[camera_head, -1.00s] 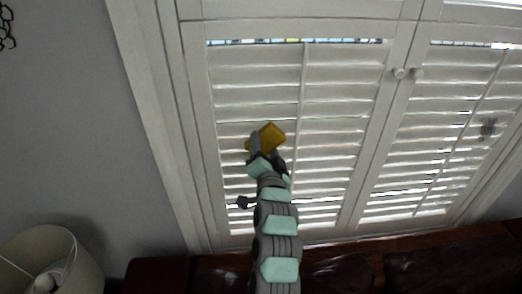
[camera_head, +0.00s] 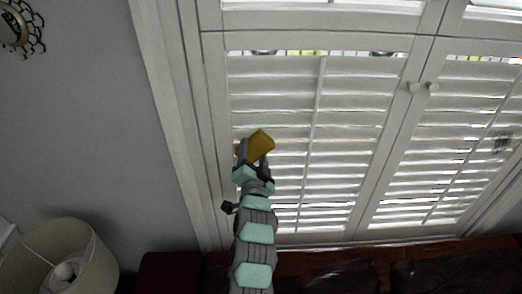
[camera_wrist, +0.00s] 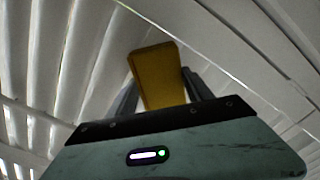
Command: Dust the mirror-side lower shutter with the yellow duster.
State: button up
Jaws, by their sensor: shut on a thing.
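The yellow duster (camera_head: 260,145) is a small flat yellow block held in my gripper (camera_head: 254,160), in front of the left lower shutter (camera_head: 275,110). In the wrist view the duster (camera_wrist: 157,75) stands out between the two grey fingers of my gripper (camera_wrist: 160,95), which is shut on it. White shutter slats (camera_wrist: 50,55) fill the background there. The left lower shutter is the one on the side of the mirror (camera_head: 14,30). I cannot tell whether the duster touches the slats.
A lampshade (camera_head: 70,262) stands at lower left. A dark reddish-brown sofa (camera_head: 320,268) lies below the window.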

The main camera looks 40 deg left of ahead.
jog(key=shift+s, duration=0.15)
jog(key=shift+s+d+f, duration=0.1)
jog(key=shift+s+d, duration=0.3)
jog(key=shift+v, duration=2.4)
jog(key=shift+v, duration=1.5)
